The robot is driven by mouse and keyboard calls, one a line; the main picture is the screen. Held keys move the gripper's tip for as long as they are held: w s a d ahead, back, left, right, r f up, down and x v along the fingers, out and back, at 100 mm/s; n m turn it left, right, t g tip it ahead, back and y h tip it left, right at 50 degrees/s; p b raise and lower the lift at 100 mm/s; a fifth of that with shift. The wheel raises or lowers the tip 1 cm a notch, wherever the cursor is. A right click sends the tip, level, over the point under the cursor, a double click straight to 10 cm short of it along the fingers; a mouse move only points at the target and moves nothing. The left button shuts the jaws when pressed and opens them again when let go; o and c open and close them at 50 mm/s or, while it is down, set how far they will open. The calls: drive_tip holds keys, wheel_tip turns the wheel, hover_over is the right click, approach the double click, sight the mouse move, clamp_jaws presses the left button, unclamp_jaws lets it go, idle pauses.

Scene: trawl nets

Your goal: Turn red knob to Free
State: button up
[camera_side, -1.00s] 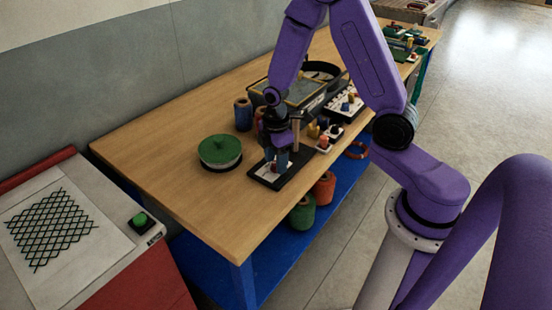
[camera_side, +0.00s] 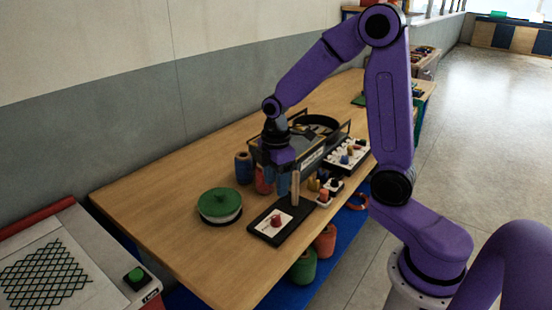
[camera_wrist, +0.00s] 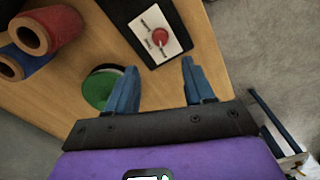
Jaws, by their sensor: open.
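The red knob (camera_side: 276,221) sits on a white label plate (camera_side: 264,226) on a black board (camera_side: 291,231) near the table's front edge. In the wrist view the knob (camera_wrist: 160,37) shows with a dark pointer line beside it; the lettering on the plate is too small to read. My gripper (camera_side: 282,192) is above the table, behind and higher than the knob, apart from it. In the wrist view my gripper's two blue fingers (camera_wrist: 159,79) are spread with nothing between them, and the knob lies beyond the fingertips.
A green-lidded round container (camera_side: 219,204) stands left of the board. A wooden post (camera_side: 295,188) rises by the board's back end. Blue (camera_side: 244,168) and red (camera_side: 263,180) spools, a tray (camera_side: 311,150) and small coloured pieces stand behind. The table's front left is clear.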

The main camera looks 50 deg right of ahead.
wheel_tip(320, 180, up, 7)
drive_tip(key=shift+f, duration=0.2)
idle(0.3)
drive_tip(key=s+a+f, duration=0.1)
drive_tip(key=s+a, duration=0.2)
drive_tip(key=s, duration=0.8)
drive_tip(key=s+a+f+m, duration=0.1)
drive_tip(key=s+a, duration=0.3)
drive_tip(key=s, duration=0.8)
drive_tip(key=shift+a, duration=0.15)
